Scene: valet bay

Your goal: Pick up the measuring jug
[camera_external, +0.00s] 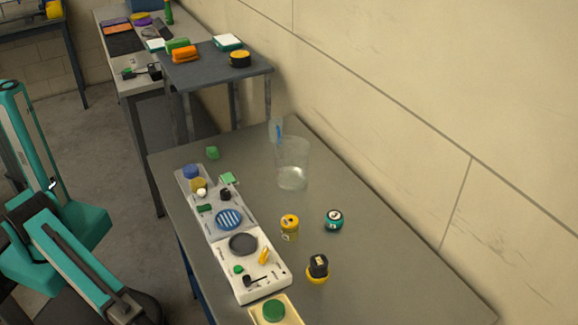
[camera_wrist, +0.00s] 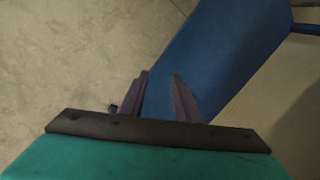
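The measuring jug (camera_external: 292,168) is a clear, see-through vessel with blue marking near its top left. It stands upright on the grey table (camera_external: 380,275), near the wall side, in the external view. My gripper (camera_wrist: 160,76) shows in the wrist view with its two fingers apart and nothing between them. It points at the floor and a blue panel (camera_wrist: 220,45), and the jug is not in that view. In the external view my teal arm is at the left, off the table and well away from the jug; I cannot make out the fingers there.
The wall (camera_external: 400,60) runs along the right.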

